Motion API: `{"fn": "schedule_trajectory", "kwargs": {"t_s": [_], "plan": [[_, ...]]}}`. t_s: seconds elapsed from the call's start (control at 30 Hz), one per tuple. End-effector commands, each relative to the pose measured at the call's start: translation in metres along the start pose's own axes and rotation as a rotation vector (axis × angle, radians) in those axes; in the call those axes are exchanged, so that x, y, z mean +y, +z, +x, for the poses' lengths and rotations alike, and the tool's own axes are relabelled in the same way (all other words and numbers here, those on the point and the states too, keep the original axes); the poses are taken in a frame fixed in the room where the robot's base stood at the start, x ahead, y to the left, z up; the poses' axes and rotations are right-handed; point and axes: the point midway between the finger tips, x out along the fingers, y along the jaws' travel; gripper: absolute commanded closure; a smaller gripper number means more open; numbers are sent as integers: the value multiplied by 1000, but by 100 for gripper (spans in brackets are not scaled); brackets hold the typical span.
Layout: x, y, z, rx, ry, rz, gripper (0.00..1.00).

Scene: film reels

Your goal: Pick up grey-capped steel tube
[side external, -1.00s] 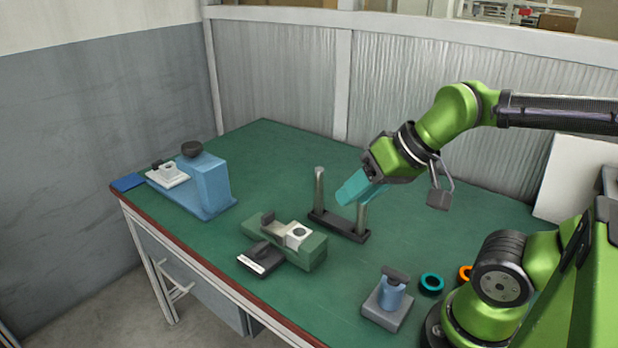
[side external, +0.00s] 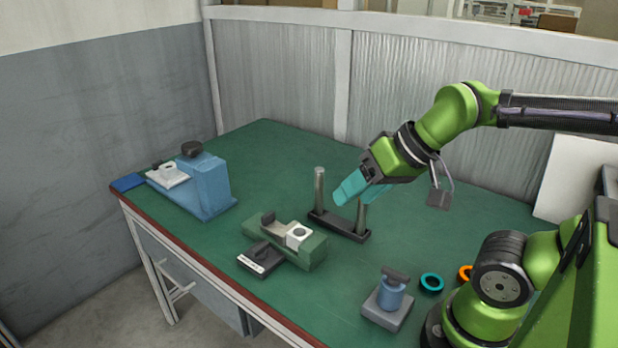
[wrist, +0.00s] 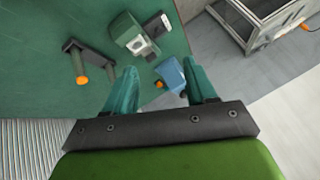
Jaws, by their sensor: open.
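Two slim steel tubes, a far one (side external: 319,190) and a near one (side external: 361,219), stand upright at the ends of a dark holder (side external: 338,226) in the side external view. Both look grey there. In the wrist view the holder (wrist: 76,62) lies at the left, with an orange end (wrist: 82,81) at its lower tube and a dark end at the upper one. I cannot surely tell which is grey-capped. My gripper (side external: 358,194), with teal fingers, is open and empty, tilted down-left above the holder. A finger overlaps the near tube's top in the picture; contact is unclear.
A green block fixture (side external: 288,248) with a black piece (side external: 255,265) lies left of the holder. A blue device (side external: 205,185) stands at the left end. A grey base with blue cylinder (side external: 390,294), a teal ring (side external: 431,283) and an orange ring (side external: 465,272) are near my base.

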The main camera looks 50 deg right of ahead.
Motion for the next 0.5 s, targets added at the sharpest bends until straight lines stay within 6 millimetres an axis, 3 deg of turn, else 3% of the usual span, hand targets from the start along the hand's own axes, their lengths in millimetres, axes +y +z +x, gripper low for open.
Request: {"fn": "schedule_trajectory", "kwargs": {"t_s": [0.27,0.37,0.5], "plan": [[1,0,11,-49,8,6,44],[5,-17,23,-95,35,20,44],[22,-63,46,-144,130,52,44]]}}
